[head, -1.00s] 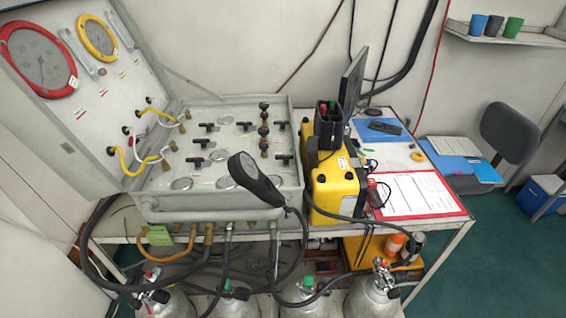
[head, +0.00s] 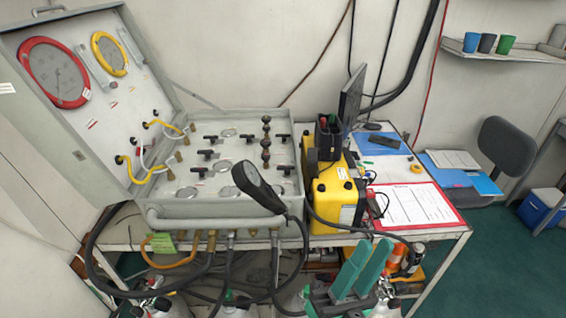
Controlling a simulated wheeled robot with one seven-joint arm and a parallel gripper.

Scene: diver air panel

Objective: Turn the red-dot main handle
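The grey air panel box (head: 180,210) stands open on the table. Several black T-handles sit on its face: one at the back left (head: 210,138), one at the front left (head: 199,170), one at the right front (head: 286,168). I cannot make out a red dot on any of them, so I cannot tell which is the main handle. My gripper (head: 369,245) shows at the bottom, right of centre. Its two green fingers point up with a gap between them, and it looks empty. It is in front of the table, well to the right of and apart from the handles.
A black handheld gauge (head: 256,186) with a hose sticks up before the panel's right front. A yellow case (head: 333,190) stands right of the panel. A red-edged clipboard (head: 415,206) lies farther right. Hoses and gas cylinders (head: 230,308) crowd the space below the table.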

